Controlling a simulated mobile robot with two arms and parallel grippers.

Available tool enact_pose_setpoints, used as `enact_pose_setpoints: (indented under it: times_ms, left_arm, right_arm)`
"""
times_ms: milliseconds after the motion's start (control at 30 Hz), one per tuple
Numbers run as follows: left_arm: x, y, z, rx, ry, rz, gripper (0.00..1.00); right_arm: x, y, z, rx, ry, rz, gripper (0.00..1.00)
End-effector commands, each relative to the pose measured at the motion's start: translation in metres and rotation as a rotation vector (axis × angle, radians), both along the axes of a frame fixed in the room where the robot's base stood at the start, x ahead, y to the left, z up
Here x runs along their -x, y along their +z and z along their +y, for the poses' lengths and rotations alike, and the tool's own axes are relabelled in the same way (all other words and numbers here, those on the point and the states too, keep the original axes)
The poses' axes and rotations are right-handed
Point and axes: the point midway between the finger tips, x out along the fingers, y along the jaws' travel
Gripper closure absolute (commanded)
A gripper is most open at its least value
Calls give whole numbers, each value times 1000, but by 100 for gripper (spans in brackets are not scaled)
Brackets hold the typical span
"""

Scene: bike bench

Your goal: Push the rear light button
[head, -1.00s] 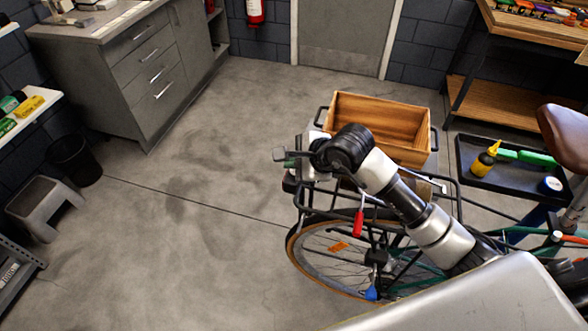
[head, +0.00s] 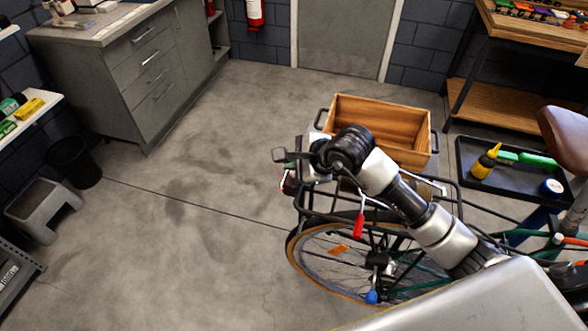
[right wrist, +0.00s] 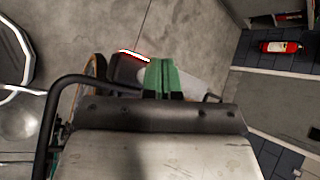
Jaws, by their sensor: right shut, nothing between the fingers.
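The rear light (head: 287,181) is a small dark housing with a bright red-and-white glowing edge, at the back end of the bike rack (head: 340,210). In the right wrist view the rear light (right wrist: 131,66) shows a glowing strip along its top edge. My right gripper (head: 290,163) is shut and empty, just above the light. Its green fingers (right wrist: 161,75) lie right beside the housing in the wrist view. I cannot tell whether they touch it. The button itself is hidden. My left gripper is not in view.
A black tray (head: 500,188) with bottles and tape is to the right. A grey stool (head: 42,205) and a bin (head: 80,165) stand left. The floor between is clear.

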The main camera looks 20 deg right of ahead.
Motion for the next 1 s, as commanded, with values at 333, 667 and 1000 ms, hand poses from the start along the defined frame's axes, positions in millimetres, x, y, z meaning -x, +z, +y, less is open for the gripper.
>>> enact_pose_setpoints:
  times_ms: [333, 667, 1000]
  left_arm:
    - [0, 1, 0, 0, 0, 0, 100]
    - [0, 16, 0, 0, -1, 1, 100]
    - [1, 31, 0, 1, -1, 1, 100]
  right_arm:
    - [0, 4, 0, 0, 0, 0, 100]
    - [0, 31, 0, 1, 0, -3, 100]
    - [0, 62, 0, 0, 0, -2, 100]
